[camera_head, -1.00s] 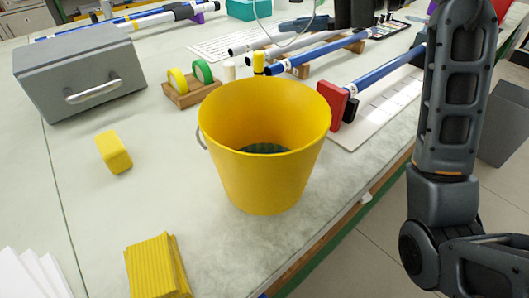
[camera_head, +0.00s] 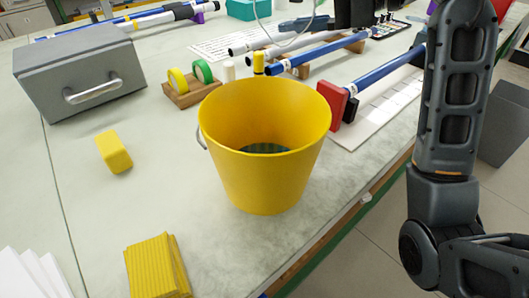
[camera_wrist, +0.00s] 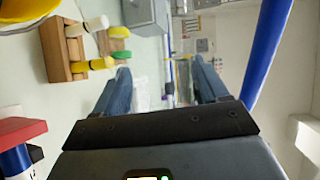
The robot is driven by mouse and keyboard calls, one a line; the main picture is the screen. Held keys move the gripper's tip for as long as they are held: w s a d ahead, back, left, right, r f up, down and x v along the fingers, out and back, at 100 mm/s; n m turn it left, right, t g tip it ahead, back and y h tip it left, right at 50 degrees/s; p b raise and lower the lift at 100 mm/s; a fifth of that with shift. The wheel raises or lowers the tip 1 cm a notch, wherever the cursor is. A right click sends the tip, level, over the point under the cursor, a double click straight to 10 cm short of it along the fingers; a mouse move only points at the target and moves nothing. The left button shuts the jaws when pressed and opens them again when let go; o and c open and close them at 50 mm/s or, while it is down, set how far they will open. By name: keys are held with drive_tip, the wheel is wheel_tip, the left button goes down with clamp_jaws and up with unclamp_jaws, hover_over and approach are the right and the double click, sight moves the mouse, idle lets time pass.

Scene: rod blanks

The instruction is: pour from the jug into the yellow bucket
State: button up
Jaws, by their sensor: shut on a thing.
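The yellow bucket (camera_head: 262,180) stands upright on the pale table, open at the top. A small dark patch shows low inside it. A yellow part of the bucket also shows at the top left of the wrist view (camera_wrist: 22,10). My gripper (camera_wrist: 160,80) shows in the wrist view, with its two bluish fingers apart, to the right of the bucket there. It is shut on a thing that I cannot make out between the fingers. I cannot pick out the jug clearly in either view. In the head view my gripper is out of sight.
A wooden tape holder (camera_head: 197,94), a red block (camera_head: 332,102) and several rods lie behind the bucket. A grey box (camera_head: 80,72), yellow block (camera_head: 114,151) and yellow stack (camera_head: 157,267) are to its left.

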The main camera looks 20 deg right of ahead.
drive_tip(key=shift+f, duration=0.1)
idle(0.3)
drive_tip(key=shift+w+d+f+m+g+y, duration=0.1)
drive_tip(key=shift+f+m+g+y, duration=0.05)
drive_tip(key=shift+f+m, duration=0.5)
drive_tip(key=shift+w+d+f+m+g+y, duration=0.1)
drive_tip(key=shift+f+m+g+y, duration=0.05)
drive_tip(key=shift+f+m, duration=0.45)
wheel_tip(320, 180, down, 3)
drive_tip(key=shift+r+m+g+y+b, duration=0.2)
drive_tip(key=shift+m+g+y+b, duration=0.15)
drive_tip(key=shift+m, duration=0.7)
drive_tip(key=shift+f, duration=0.1)
